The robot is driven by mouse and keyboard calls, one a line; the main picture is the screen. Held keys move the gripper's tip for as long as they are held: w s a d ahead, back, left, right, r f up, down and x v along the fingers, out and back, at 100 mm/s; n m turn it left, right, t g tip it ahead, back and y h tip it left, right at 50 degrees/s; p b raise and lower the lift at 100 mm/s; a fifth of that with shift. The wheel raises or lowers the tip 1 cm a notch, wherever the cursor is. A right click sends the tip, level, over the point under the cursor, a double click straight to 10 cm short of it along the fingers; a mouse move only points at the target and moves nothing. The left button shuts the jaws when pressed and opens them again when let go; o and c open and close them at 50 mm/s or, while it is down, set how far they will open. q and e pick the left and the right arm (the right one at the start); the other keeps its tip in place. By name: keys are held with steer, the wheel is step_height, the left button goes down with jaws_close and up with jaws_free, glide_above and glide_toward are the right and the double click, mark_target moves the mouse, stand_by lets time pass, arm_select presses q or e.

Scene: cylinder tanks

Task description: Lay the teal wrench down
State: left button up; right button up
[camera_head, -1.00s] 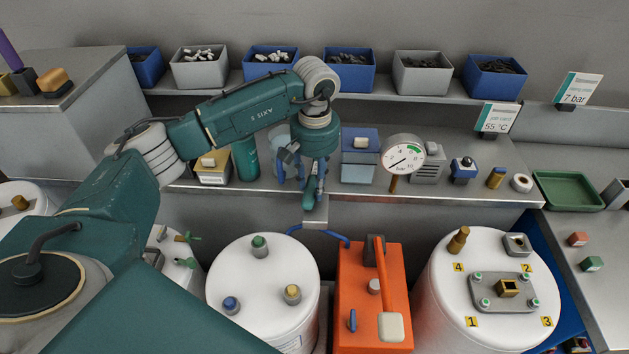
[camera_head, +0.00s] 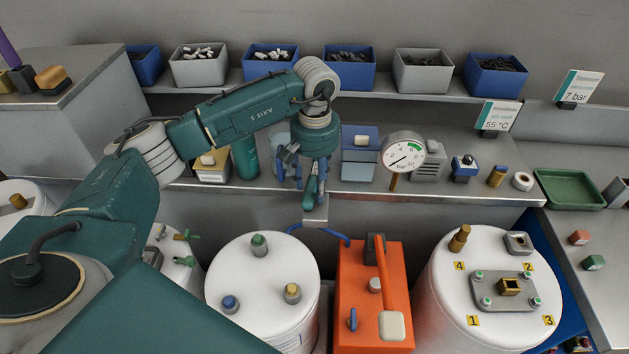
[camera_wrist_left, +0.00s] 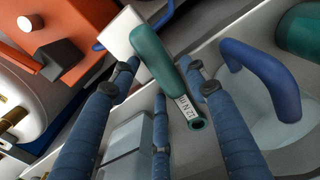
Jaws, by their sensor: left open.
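The teal wrench (camera_wrist_left: 157,52) shows in the left wrist view, with a pale label and a round hollow end. It lies between the blue fingers of my left gripper (camera_wrist_left: 160,90), which are apart. In the head view the wrench (camera_head: 311,190) shows as a small teal piece at the front edge of the bench (camera_head: 450,190). My left gripper (camera_head: 313,182) is right over it there, open. A pale block (camera_wrist_left: 122,32) lies at the wrench's far end; I cannot tell whether it is part of the wrench. My right gripper is not in view.
A mug with a blue handle (camera_wrist_left: 262,68) stands close beside the fingers. A pressure gauge (camera_head: 403,158) stands to the right on the bench. An orange box (camera_head: 350,285) and white tanks (camera_head: 262,270) stand in front, below the bench. A green tray (camera_head: 570,188) is far right.

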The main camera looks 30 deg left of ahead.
arm_select(q)
steer(key=shift+r, duration=0.1)
steer(key=shift+r+p, duration=1.25)
steer(key=shift+r, duration=1.2)
steer(key=o, duration=0.6)
steer(key=shift+c, duration=0.2)
